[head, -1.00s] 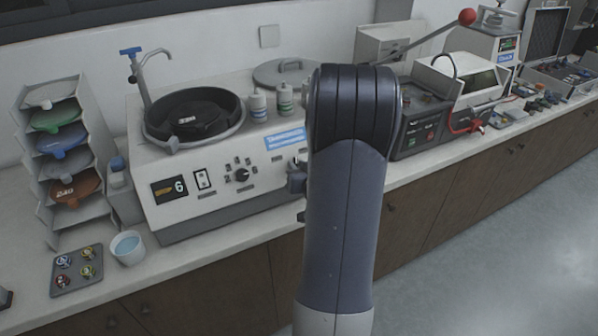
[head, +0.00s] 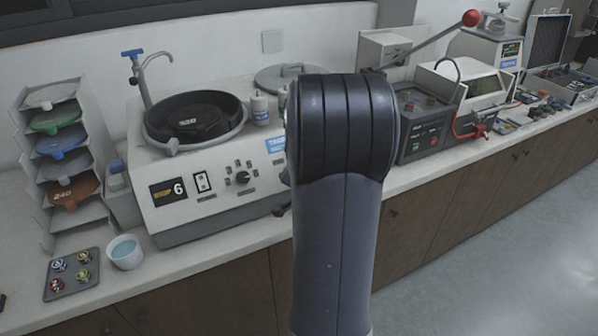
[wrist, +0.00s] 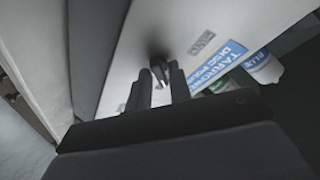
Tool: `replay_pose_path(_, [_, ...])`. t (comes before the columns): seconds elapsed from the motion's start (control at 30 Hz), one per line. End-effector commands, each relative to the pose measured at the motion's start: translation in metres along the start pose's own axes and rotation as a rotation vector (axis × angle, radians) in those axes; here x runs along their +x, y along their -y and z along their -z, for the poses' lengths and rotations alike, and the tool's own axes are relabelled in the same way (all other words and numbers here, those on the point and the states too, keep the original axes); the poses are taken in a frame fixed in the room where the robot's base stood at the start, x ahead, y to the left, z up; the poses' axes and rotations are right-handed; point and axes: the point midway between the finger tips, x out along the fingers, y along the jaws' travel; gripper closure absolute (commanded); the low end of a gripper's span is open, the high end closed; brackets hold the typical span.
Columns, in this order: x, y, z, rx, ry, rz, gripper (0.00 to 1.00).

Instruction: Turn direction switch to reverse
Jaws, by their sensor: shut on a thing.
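The white machine (head: 165,222) with the black bowl (head: 190,116) stands on the counter in the head view. In the wrist view, my gripper (wrist: 160,80) is at its front panel beside the blue label (wrist: 215,66). The fingers are shut on a small grey switch lever (wrist: 159,70) that sticks out of the panel. A dark round patch lies on the panel just beyond the fingertips. I take this lever for the direction switch; its markings and exact setting cannot be read. In the head view, my arm hides the gripper and that part of the panel.
The panel also has a rocker switch (head: 202,182), a black knob (head: 242,178) and a display (head: 168,191). A cup (head: 125,252) and a grey tray (head: 71,274) are at left. A dark control box (head: 423,130) stands right of my arm.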

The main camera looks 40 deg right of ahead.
Motion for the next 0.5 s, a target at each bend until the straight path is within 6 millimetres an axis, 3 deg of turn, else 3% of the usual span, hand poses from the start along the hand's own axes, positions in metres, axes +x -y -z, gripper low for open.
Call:
replay_pose_path(0.37, [0.0, -0.0001, 0.0004, 0.005, -0.001, -0.002, 1.0])
replay_pose_path(0.4, [0.0, -0.0001, 0.0004, 0.005, -0.001, -0.002, 0.79])
replay_pose_path(0.5, [0.0, 0.0, 0.0004, 0.004, -0.001, -0.002, 0.7])
